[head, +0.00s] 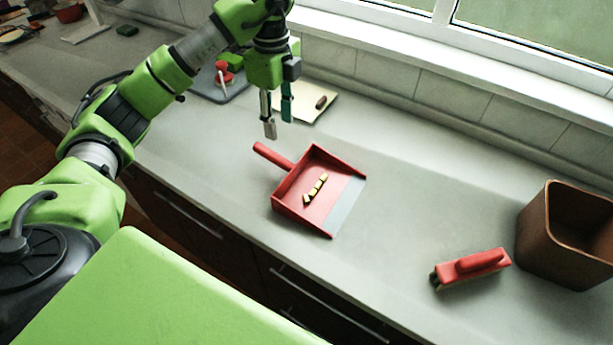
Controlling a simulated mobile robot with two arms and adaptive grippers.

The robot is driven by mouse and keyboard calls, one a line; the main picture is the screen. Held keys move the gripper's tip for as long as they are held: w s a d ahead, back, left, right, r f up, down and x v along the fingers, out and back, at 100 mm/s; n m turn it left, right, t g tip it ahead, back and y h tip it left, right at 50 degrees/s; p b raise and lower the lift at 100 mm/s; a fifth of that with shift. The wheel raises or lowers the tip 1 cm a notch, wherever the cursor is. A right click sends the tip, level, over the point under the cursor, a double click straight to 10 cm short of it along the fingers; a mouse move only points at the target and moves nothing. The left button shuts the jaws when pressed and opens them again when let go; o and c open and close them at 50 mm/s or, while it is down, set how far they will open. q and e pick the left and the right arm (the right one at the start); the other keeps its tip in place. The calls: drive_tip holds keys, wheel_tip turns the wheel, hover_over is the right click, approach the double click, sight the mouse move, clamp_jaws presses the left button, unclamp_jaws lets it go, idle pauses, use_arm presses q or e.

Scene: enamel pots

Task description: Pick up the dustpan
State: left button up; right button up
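A red dustpan (294,201) lies on the grey counter in the head view, its handle (272,156) pointing to the upper left. Several small yellow pieces (316,188) lie inside it, and its front lip is grey. My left gripper (277,127) hangs pointing down, above and just beyond the handle. Its two fingers are apart with nothing between them. It does not appear to touch the dustpan. My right gripper is not in view.
A red brush (472,266) and a brown bin (546,238) stand on the counter at the right. A cutting board (317,103) and a grey tray (232,91) lie behind my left gripper. The counter between dustpan and brush is clear. A window and tiled wall bound the back.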

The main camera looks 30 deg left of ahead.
sight(281, 159)
use_arm(q)
wheel_tip(281, 159, down, 8)
drive_tip(key=shift+s+p, duration=0.1)
drive_tip(key=shift+p, duration=0.65)
drive_tip(key=shift+s+f+p, duration=0.1)
drive_tip(key=shift+f+p, duration=0.2)
drive_tip(key=shift+f, duration=0.2)
wheel_tip(281, 159, down, 4)
drive_tip(key=shift+r+p, duration=0.2)
drive_tip(key=shift+p, duration=0.55)
drive_tip(key=shift+f, duration=0.45)
clamp_jaws()
